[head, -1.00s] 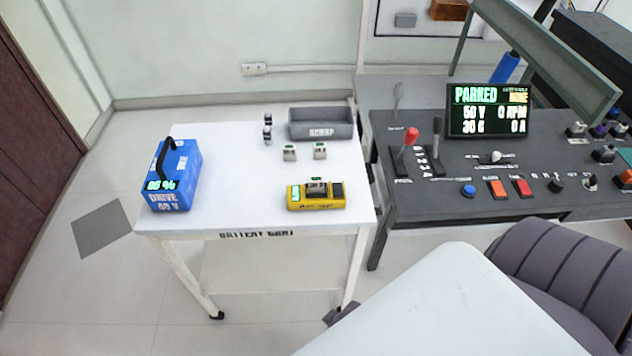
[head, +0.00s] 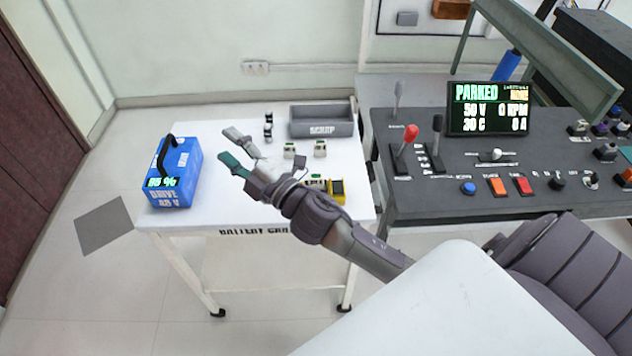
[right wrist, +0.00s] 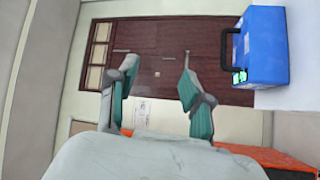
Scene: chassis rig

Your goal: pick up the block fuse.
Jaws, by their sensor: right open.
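Two small pale block-shaped parts stand on the white cart top (head: 215,205): a left block (head: 289,150) and a right block (head: 320,148). Two slim, dark-banded parts (head: 268,126) stand behind them to the left. I cannot tell for certain which is the block fuse. My right gripper (head: 231,147) is open and empty over the cart, left of the blocks, its fingers pointing left in the head view. Its open fingers also show in the right wrist view (right wrist: 158,68). My left gripper is not in view.
A blue battery box (head: 173,172) stands at the cart's left, also in the right wrist view (right wrist: 262,48). A grey scrap bin (head: 321,121) is at the back. A yellow device (head: 338,194) is partly hidden by my right arm. A control console (head: 440,195) stands at right.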

